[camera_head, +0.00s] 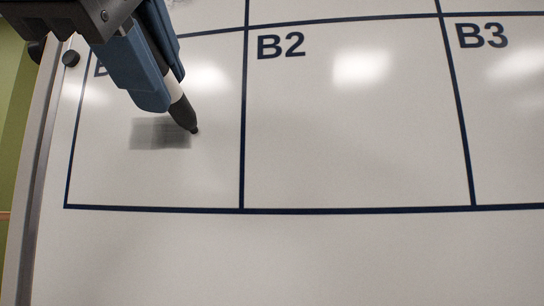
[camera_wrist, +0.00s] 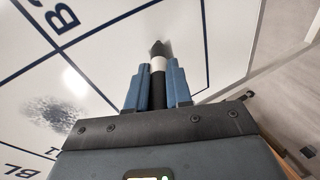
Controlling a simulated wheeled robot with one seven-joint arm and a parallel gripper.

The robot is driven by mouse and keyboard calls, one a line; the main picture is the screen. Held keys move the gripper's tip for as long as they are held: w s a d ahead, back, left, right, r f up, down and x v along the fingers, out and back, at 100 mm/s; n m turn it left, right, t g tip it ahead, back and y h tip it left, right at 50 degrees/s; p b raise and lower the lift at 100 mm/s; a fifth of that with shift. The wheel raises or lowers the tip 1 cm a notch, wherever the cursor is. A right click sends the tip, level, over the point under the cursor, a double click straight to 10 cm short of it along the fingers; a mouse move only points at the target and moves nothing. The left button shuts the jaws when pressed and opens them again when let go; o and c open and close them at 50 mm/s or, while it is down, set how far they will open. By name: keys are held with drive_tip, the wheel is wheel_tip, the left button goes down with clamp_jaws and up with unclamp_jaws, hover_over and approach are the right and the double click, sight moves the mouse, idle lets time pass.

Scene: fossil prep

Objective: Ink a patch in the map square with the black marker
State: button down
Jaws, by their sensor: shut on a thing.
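My gripper (camera_head: 160,75) is shut on the black marker (camera_head: 182,108), which has a white band and a dark tip. The marker also shows between the blue fingers in the wrist view (camera_wrist: 158,64). Its tip points at the whiteboard, at the right edge of a grey patch (camera_head: 155,134). I cannot tell whether the tip touches the board. The patch lies inside the left map square (camera_head: 120,185), whose label is mostly hidden by my gripper; only part of a "B" shows. In the wrist view, grey shading (camera_wrist: 167,46) shows beside the tip.
Square B2 (camera_head: 340,150) and square B3 (camera_head: 510,130) are blank to the right. Dark grid lines bound the squares. The wrist view shows a speckled dark patch (camera_wrist: 48,112) elsewhere on the board. The board's metal frame (camera_head: 35,190) runs down the left, with a round black knob (camera_head: 71,58).

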drive_tip(key=a, duration=0.7)
drive_tip(key=shift+w+a+p, duration=0.2)
drive_tip(key=shift+a+p, duration=0.15)
idle(0.5)
drive_tip(key=s, duration=0.6)
drive_tip(key=shift+a+b, duration=0.2)
drive_tip(key=shift+b, duration=0.15)
drive_tip(key=shift+s, duration=0.1)
drive_tip(key=s, duration=0.3)
drive_tip(key=shift+a, duration=0.1)
drive_tip(key=shift+w, duration=0.15)
idle(0.7)
